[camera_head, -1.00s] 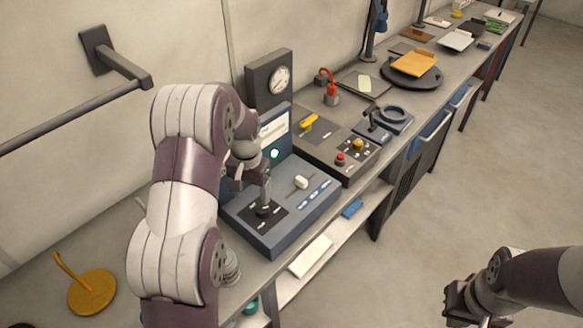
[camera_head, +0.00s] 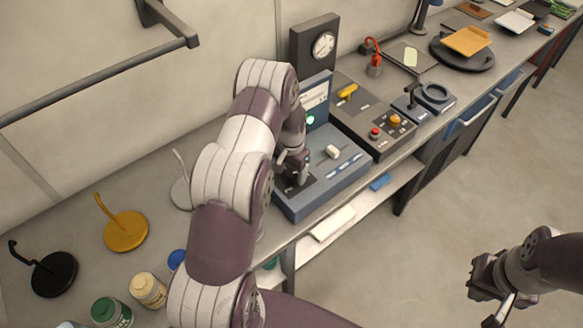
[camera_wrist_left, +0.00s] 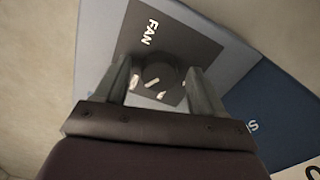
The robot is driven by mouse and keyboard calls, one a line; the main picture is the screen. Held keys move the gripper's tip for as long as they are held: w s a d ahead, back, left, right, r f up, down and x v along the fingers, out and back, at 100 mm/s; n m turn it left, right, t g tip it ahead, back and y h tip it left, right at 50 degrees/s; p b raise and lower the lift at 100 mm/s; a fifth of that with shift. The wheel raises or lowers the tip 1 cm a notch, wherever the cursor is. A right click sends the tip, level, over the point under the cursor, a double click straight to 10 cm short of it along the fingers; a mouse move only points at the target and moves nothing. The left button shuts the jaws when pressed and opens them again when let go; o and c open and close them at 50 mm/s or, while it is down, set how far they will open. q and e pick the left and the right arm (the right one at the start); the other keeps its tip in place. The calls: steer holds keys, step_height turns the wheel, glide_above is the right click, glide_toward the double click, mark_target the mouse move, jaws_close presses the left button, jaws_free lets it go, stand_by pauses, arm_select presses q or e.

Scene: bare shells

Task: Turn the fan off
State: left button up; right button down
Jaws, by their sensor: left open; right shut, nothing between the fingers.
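A blue-grey console (camera_head: 345,177) stands on the bench, with a lit green lamp (camera_head: 310,119) and a white switch (camera_head: 333,151). In the left wrist view, its black panel (camera_wrist_left: 185,45) is marked "FAN" and carries a dark round knob (camera_wrist_left: 158,72) with pale marks. My left gripper (camera_head: 296,178) points down over this panel. In the wrist view its fingers (camera_wrist_left: 163,85) are open, one on each side of the knob; contact cannot be told. In the head view the gripper hides the knob. My right gripper (camera_head: 485,285) is shut and empty, off the bench at right.
A dark control box (camera_head: 372,120) with a yellow lever and buttons stands right of the console. A gauge (camera_head: 323,46) stands behind. Yellow (camera_head: 126,231) and black (camera_head: 54,275) hook stands and several jars (camera_head: 110,312) are at left. Floor at right is clear.

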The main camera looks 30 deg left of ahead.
arm_select(q)
steer(key=shift+s, duration=0.1)
steer(key=shift+w+f, duration=0.1)
steer(key=shift+w, duration=0.1)
steer(key=shift+c, duration=0.3)
steer(key=c, duration=1)
